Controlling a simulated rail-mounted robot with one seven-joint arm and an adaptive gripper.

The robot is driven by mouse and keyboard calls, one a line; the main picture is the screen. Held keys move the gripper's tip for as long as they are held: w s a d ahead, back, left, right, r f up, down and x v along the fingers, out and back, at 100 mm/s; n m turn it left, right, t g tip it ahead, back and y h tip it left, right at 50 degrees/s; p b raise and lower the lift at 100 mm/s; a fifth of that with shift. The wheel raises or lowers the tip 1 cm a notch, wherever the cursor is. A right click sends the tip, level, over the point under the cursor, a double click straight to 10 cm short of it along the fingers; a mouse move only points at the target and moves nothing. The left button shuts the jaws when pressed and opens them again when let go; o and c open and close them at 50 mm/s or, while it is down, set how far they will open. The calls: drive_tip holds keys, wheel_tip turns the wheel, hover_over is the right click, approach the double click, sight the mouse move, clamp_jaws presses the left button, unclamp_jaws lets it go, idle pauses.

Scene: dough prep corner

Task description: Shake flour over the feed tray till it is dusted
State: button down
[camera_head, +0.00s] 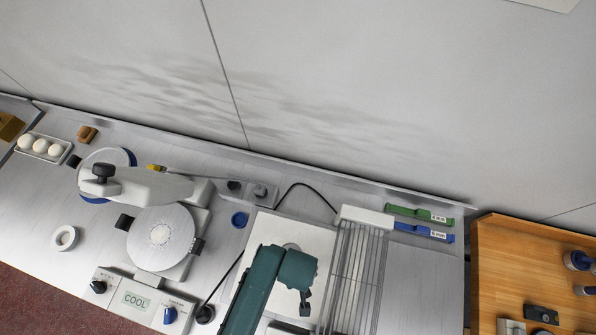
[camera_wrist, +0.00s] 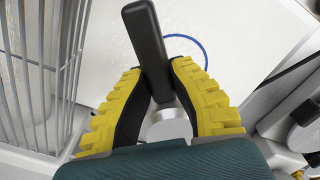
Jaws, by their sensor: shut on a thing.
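My gripper (camera_wrist: 158,72) has yellow ribbed fingers shut on a black handle (camera_wrist: 146,38) in the wrist view. A silver and white round piece (camera_wrist: 168,126) shows between the fingers, partly hidden; I cannot tell whether it joins the handle. Beyond them lies a flat white surface, apparently the feed tray (camera_wrist: 105,70), with a thin blue arc on it. In the head view my teal arm crosses the white tray (camera_head: 262,226) beside the wire rack and hides much of it. My fingers cannot be made out there. I cannot tell whether flour lies on the tray.
A wire rack (camera_head: 362,270) stands right of the tray. A blue cup (camera_head: 240,219), black cable, eggs (camera_head: 40,146), and green (camera_head: 418,214) and blue (camera_head: 424,231) bars are also on the counter.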

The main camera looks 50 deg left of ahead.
drive_tip(key=s+d, duration=0.2)
drive_tip(key=s, duration=0.1)
drive_tip(key=shift+s, duration=0.15)
drive_tip(key=w+a, duration=0.2)
drive_tip(key=w, duration=0.1)
drive_tip(key=shift+w, duration=0.2)
drive_tip(key=shift+s+d, duration=0.45)
drive_tip(key=shift+s, duration=0.35)
drive_tip(key=shift+w, duration=0.1)
